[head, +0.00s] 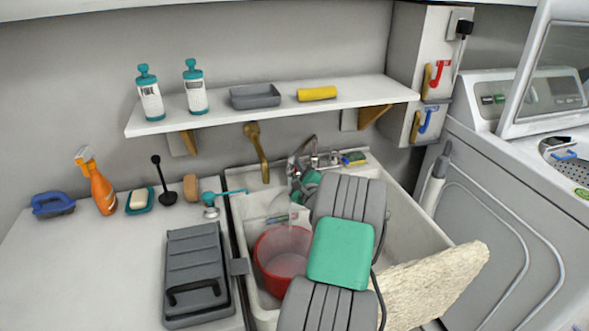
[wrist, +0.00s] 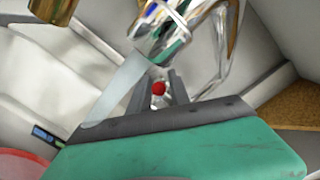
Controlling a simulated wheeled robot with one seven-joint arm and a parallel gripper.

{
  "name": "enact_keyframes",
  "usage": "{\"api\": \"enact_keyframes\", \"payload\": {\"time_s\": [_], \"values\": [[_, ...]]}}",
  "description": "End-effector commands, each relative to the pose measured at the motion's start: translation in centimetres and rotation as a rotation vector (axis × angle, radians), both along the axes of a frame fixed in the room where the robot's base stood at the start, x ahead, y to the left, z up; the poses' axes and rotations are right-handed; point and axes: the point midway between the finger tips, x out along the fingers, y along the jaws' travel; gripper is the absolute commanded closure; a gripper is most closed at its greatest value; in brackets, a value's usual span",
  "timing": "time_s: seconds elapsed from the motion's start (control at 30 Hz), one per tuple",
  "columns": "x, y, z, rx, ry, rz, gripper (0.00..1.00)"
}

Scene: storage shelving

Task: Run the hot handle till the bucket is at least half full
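The red bucket (head: 268,240) stands in the white sink, partly hidden by my arm. Its rim also shows in the wrist view (wrist: 18,165). A pale stream of water (wrist: 110,92) runs from the metal faucet (head: 312,145) towards the bucket. The inside of the bucket looks greyish; I cannot tell the water level. The red-marked hot handle (wrist: 158,88) is in front of my gripper (wrist: 162,78). My gripper's two dark fingers are apart, with the red knob showing in the gap; I cannot tell whether they touch it. In the head view, my arm mostly hides the gripper.
A shelf (head: 270,112) with bottles, a grey tray and a yellow roll overhangs the sink. A washing machine (head: 500,190) stands right.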

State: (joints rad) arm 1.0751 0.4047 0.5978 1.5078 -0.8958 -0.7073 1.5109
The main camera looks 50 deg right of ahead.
Motion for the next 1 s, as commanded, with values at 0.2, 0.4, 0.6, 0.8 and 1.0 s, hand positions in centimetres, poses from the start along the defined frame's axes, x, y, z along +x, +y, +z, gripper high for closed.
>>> {"api": "enact_keyframes", "payload": {"time_s": [0.2,0.4,0.6,0.8,1.0], "values": [[-0.01,0.02,0.01,0.000,0.000,0.000,0.95],[-0.02,0.02,-0.01,0.000,0.000,0.000,1.00],[-0.03,0.02,-0.02,0.000,0.000,0.000,1.00],[-0.03,0.03,-0.03,0.000,0.001,0.001,1.00],[-0.03,0.03,-0.05,0.000,0.001,0.001,1.00]]}}
